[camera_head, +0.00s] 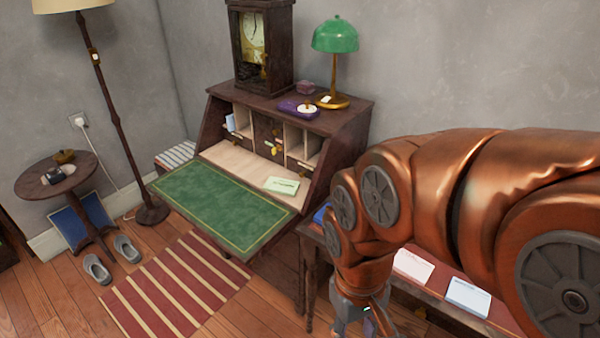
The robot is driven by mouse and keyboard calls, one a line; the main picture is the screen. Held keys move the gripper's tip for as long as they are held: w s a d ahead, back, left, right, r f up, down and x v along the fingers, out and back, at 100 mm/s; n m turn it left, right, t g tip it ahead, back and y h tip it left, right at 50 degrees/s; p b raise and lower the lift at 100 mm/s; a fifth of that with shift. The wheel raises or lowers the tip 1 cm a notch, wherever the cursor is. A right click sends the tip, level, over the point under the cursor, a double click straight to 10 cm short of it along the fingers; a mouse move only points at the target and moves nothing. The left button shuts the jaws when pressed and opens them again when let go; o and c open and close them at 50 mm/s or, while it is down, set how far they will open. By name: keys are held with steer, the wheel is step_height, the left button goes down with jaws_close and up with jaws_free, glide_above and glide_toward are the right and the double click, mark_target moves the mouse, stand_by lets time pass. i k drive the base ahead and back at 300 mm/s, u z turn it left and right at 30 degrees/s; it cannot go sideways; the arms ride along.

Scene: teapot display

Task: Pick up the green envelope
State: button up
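A pale green envelope (282,185), with faint dark marks on it, lies flat on the open writing surface of a dark wooden desk (335,150). It rests on the light wood near the right end, just behind the green leather panel (222,205). My copper-coloured arm comes in from the right. My gripper (362,326) hangs at the bottom of the picture, right of and lower than the envelope, well apart from it. Its fingertips are cut off by the lower edge, so its opening is unclear.
A green lamp (335,38), a clock (252,45) and a purple item (299,110) stand on the desk top. A low table (440,284) with white and pinkish papers is partly behind my arm. A striped rug (175,285) and slippers (97,268) lie on the floor.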

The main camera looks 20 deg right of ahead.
mark_target(274, 185)
steer(key=u, duration=0.2)
steer(key=i, duration=1.15)
steer(key=u, duration=0.7)
